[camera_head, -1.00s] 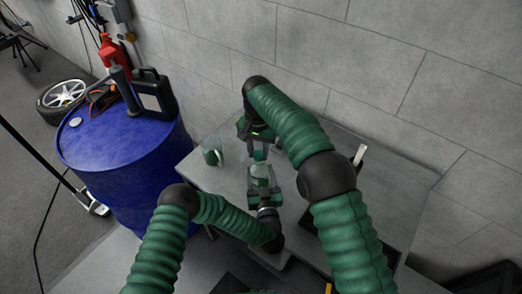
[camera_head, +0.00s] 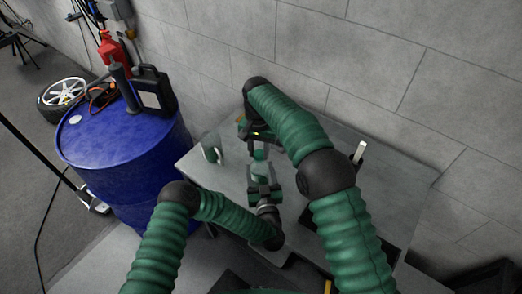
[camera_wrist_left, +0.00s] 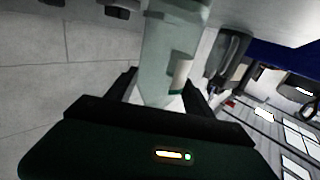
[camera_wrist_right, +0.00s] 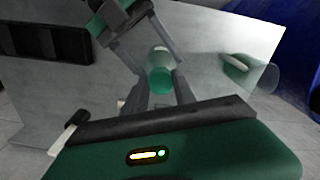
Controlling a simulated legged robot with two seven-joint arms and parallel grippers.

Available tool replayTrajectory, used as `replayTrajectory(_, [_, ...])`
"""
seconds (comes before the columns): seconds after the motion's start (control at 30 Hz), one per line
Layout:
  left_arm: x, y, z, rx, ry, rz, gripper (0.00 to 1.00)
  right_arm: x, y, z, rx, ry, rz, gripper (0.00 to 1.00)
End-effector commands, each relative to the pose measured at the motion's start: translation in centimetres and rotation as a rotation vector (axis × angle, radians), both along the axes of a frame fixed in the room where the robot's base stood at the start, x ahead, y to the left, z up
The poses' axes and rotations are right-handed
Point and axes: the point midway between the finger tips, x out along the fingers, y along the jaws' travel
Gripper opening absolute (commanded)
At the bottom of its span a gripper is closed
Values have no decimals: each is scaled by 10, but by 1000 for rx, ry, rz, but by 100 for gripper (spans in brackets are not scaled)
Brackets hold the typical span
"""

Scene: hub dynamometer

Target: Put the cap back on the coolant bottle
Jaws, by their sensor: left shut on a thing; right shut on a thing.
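The coolant bottle (camera_head: 260,171), pale and translucent, stands between my two grippers over the grey table in the head view. My left gripper (camera_head: 264,190) is shut around its body; the bottle (camera_wrist_left: 165,60) also fills the jaws in the left wrist view. My right gripper (camera_head: 257,147) is above it, pointing down, shut on the green cap (camera_wrist_right: 160,80). In the right wrist view the cap is in line with the bottle (camera_wrist_right: 160,55). I cannot tell whether the cap touches the bottle's neck, which is hidden.
A blue drum (camera_head: 125,160) with a black jug (camera_head: 154,92) stands further left. A grey block wall is behind. Dark flat items lie at the table's right.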

Motion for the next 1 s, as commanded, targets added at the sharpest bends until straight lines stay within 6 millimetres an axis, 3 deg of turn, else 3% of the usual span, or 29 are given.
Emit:
replayTrajectory(0.17, [0,0,-1,1,3,-1,0,1,1,0,-1,-1,-305,0])
replayTrajectory(0.7, [0,2,-1,1,3,4,0,4,-6,-1,-2,-1,-2167,0])
replayTrajectory(0.83, [0,3,-1,1,3,6,0,4,-7,-1,-4,-2,-2434,0])
replayTrajectory(1.0, [1,4,-1,1,3,9,0,3,-8,-1,-7,-2,-2542,0])
